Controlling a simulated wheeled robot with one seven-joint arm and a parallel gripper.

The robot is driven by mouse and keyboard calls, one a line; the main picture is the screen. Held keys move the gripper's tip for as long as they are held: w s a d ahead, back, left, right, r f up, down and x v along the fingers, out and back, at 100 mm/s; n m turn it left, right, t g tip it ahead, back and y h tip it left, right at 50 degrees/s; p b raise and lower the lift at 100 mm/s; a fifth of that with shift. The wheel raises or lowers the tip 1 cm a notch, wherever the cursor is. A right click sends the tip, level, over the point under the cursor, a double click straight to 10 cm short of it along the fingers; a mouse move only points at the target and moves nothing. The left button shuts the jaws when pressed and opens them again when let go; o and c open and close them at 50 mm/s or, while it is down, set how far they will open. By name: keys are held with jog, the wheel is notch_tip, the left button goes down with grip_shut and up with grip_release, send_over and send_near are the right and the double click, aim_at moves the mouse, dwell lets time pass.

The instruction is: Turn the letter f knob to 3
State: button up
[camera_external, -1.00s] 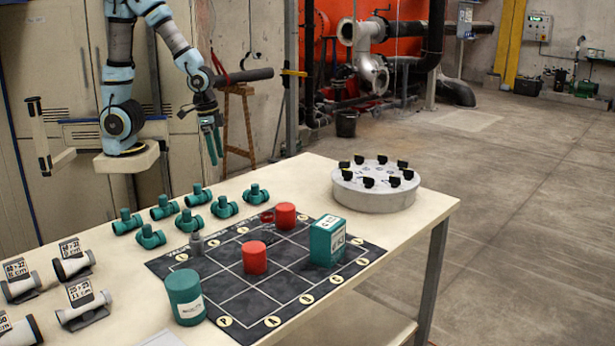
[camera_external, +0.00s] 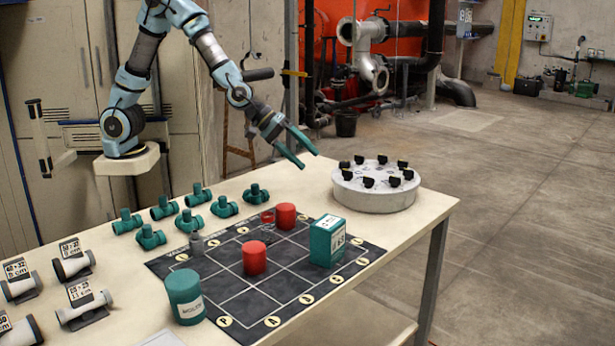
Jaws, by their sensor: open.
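A round grey drum (camera_external: 376,200) stands at the right end of the table, with several black knobs (camera_external: 368,183) in a ring on its top. The letters and numbers by the knobs are too small to read, so I cannot tell which knob is f or how it is set. My gripper (camera_external: 305,155) is open and empty, with two long green fingers apart. It is in the air to the upper left of the drum and touches nothing.
A dark grid mat (camera_external: 230,297) bears red cylinders (camera_external: 255,258), a green box (camera_external: 327,241) and a green canister (camera_external: 185,296). Several green pipe fittings (camera_external: 224,206) and grey pipe pieces (camera_external: 73,262) lie to the left. The bare table (camera_external: 400,232) is free around the drum.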

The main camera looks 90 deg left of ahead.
jog(key=w+d+r+n+t+y, duration=0.1)
jog(key=w+d+r+n+t, duration=0.1)
jog(key=w+d+n+t, duration=0.55)
jog(key=n+g+y, duration=0.8)
jog(key=n+y, duration=0.3)
jog(key=n, duration=1.6)
send_near(367, 179)
jog(key=shift+t, duration=0.35)
jog(key=p+x, duration=0.2)
jog(key=x, duration=0.7)
jog(key=shift+s+f, duration=0.1)
jog(key=shift+f, duration=0.05)
grip_shut()
